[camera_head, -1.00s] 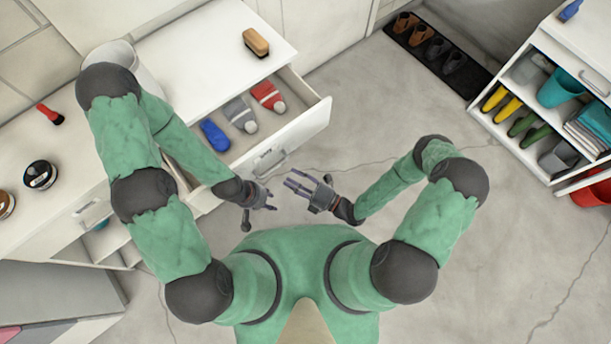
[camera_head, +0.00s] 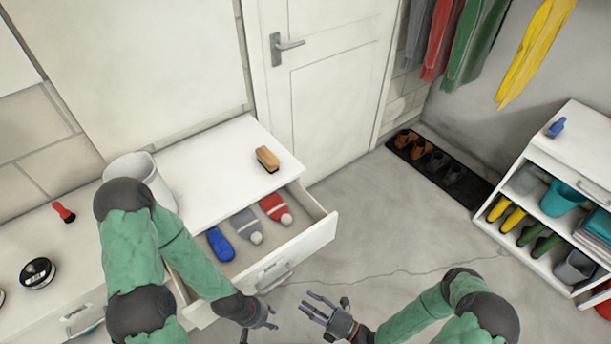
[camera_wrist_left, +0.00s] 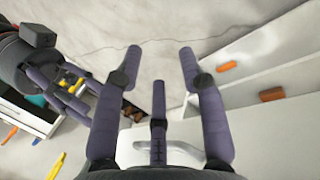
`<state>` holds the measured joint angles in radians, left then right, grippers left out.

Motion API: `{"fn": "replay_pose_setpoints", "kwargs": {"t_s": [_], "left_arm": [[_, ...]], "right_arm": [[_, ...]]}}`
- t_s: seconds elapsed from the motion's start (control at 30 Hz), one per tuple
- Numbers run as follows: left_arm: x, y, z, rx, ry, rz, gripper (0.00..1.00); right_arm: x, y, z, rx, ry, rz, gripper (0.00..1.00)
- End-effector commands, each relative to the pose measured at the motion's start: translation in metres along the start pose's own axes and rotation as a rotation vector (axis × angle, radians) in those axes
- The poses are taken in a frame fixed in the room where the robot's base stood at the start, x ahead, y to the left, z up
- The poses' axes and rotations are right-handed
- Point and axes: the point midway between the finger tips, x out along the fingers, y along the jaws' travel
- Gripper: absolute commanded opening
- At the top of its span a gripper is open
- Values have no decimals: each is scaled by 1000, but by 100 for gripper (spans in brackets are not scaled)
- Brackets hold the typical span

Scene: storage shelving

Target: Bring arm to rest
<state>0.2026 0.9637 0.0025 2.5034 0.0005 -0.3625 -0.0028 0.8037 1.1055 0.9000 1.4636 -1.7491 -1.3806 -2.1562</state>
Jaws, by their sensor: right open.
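My left gripper (camera_head: 270,318) is in front of the open drawer (camera_head: 300,243), at the lower middle of the head view. In the left wrist view its fingers (camera_wrist_left: 160,60) are spread, with nothing between them. My right gripper (camera_head: 312,305) is just to the right of it, empty, with its fingers apart and pointing left toward the left one. It also shows at the left of the left wrist view (camera_wrist_left: 72,92). Both grippers are apart from the drawer's contents.
The drawer holds a blue item (camera_head: 220,244), a grey beanie (camera_head: 246,225) and a red beanie (camera_head: 275,208). A brush (camera_head: 267,159) lies on the cabinet top (camera_head: 215,160). A shoe rack (camera_head: 545,205) stands at right. The floor (camera_head: 385,225) between is clear.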

Motion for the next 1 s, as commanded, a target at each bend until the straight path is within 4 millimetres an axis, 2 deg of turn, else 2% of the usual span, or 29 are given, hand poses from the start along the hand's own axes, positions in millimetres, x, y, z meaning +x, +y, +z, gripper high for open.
{"fn": "replay_pose_setpoints", "kwargs": {"t_s": [0.2,0.37,0.5,0.7,0.87,1.0], "left_arm": [[0,0,0,0,0,0,40],[0,0,0,0,0,0,40],[0,0,0,0,0,0,40],[0,0,0,0,0,0,40],[0,0,0,0,0,0,40],[0,0,0,0,0,0,40]], "right_arm": [[2,-3,4,32,-3,-23,43],[9,-21,25,251,-45,-168,43],[11,-43,50,581,-157,-365,43],[1,-61,68,1070,-426,-601,43],[-16,-62,68,1449,-731,-724,43],[-35,-50,57,1760,-1061,-767,43]]}}
